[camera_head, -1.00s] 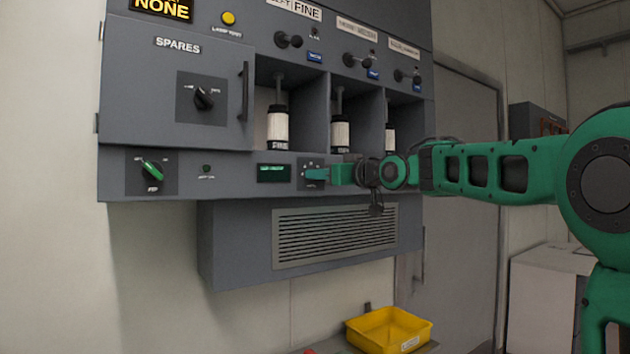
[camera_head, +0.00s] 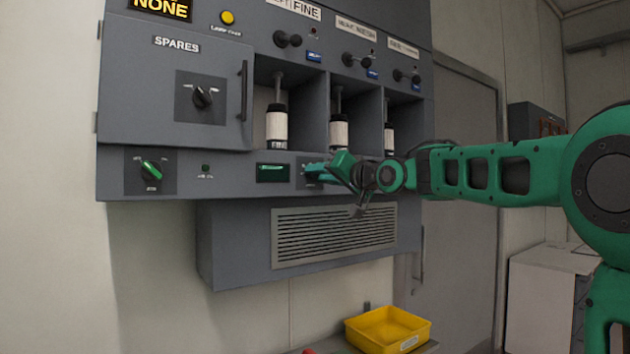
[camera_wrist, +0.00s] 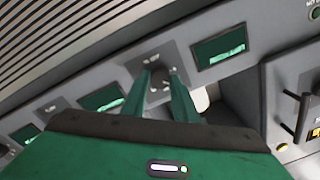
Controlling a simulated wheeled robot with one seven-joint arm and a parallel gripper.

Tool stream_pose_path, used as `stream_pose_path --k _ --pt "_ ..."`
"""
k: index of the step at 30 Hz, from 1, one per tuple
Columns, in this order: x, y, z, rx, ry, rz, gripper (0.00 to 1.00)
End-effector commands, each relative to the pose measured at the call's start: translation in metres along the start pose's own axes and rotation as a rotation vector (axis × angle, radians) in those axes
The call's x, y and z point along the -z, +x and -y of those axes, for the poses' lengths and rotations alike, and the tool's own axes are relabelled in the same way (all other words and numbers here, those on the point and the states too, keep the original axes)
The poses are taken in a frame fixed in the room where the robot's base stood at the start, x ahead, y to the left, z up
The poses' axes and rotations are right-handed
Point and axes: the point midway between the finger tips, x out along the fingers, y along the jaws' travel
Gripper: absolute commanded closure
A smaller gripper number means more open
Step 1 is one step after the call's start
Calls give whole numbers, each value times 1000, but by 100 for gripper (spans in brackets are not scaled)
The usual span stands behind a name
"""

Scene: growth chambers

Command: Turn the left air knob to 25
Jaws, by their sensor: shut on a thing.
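A small air knob on a dark dial plate (camera_head: 308,184) sits on the lower strip of the cabinet, just right of a green-lit display (camera_head: 272,173). My gripper (camera_head: 310,171) reaches it from the right and hides most of it in the head view. In the wrist view the two green fingers of my gripper (camera_wrist: 160,85) are shut on the knob (camera_wrist: 159,91), one on each side. The dial plate (camera_wrist: 153,56) shows around the fingertips. The numbers on the dial and the display are too small to read.
Open bays with white cylinders (camera_head: 277,126) are above my gripper. A vent grille (camera_head: 335,235) lies below. A yellow tray (camera_head: 388,330) stands lower down.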

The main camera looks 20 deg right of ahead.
Motion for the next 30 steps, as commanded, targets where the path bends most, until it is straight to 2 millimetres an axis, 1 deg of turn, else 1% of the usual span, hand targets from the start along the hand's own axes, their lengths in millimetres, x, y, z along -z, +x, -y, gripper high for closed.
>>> stream_pose_path --k 14,15,16,17,26,30 --pt "-2 0 -1 -2 17 4 96" --pt "-2 0 -1 -2 17 4 66" --pt "-2 0 -1 -2 16 3 59" --pt "-2 0 -1 -2 16 3 55" --pt "-1 -1 -1 -1 15 1 55" --pt "0 -11 0 -2 14 -1 55"
